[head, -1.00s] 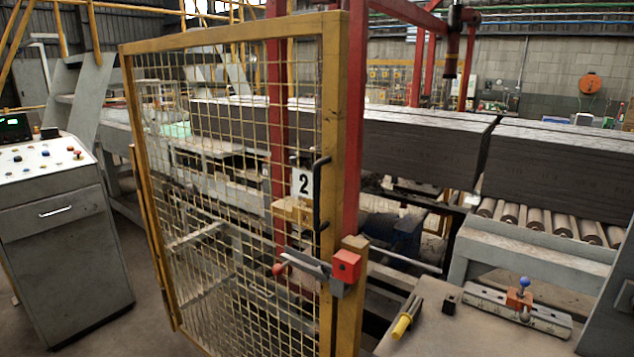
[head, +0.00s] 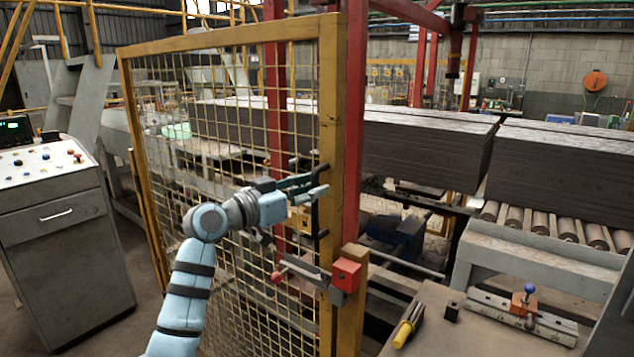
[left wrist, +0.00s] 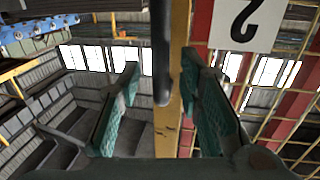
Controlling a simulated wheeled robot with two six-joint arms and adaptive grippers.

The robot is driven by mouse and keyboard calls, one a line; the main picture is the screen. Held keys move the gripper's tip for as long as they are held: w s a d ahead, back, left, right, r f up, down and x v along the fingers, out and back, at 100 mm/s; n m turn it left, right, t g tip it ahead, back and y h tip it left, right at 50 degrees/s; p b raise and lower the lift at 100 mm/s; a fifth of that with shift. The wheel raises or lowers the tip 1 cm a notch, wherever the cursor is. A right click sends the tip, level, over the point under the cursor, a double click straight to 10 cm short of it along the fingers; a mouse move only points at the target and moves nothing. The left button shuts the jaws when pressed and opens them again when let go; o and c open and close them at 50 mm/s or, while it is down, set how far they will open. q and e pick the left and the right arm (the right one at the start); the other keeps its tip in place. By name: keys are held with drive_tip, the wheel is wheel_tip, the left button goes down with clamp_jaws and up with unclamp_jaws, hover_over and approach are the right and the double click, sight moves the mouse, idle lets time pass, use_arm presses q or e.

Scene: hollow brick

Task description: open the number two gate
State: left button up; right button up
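The number two gate is a yellow frame (head: 334,120) with wire mesh, standing upright. Its black handle (head: 316,218) is on the right side of the gate and also shows in the left wrist view (left wrist: 162,55). The white plate with the black 2 (left wrist: 245,22) appears upside down there; my arm hides it in the head view. My left gripper (head: 318,187) is at the handle, its fingers open; in the wrist view the handle runs between the spread fingers (left wrist: 160,105). A grey latch bar with a red ball (head: 277,277) reaches toward a red block (head: 346,274) below. My right gripper is not in view.
A grey control console (head: 55,220) stands at the left. A bench (head: 430,335) with a yellow-handled tool (head: 405,332) and a blue-knobbed clamp (head: 527,300) is at the lower right. Brick-like stacks (head: 560,165) and a roller conveyor (head: 540,220) lie beyond. Floor shows between console and gate.

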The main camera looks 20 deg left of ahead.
use_arm(q)
drive_tip(key=shift+w+d+r, duration=0.1)
drive_tip(key=shift+w+d, duration=0.3)
drive_tip(key=shift+w, duration=0.15)
drive_tip(key=shift+a, duration=0.1)
drive_tip(key=shift+w, duration=0.1)
clamp_jaws()
